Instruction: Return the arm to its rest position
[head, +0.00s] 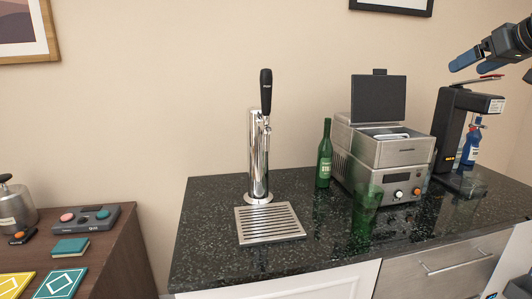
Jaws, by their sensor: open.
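My gripper (464,59) is at the upper right of the head view, in the air above the right part of the counter. It is dark grey with blue fingers, and it is open with nothing seen between the fingers. Its fingers point to the left. The rest of my arm runs out of the picture at the right edge. The gripper appears near the top of a black bottle-holding machine (450,122); I cannot tell the gap between them.
The dark speckled counter (215,208) bears a beer tap (259,155), a drip tray (270,223), a green bottle (324,158), a green glass (366,212) and a steel appliance with raised lid (378,98). A blue bottle (470,145) hangs in the black machine. A brown cabinet (120,250) stands left.

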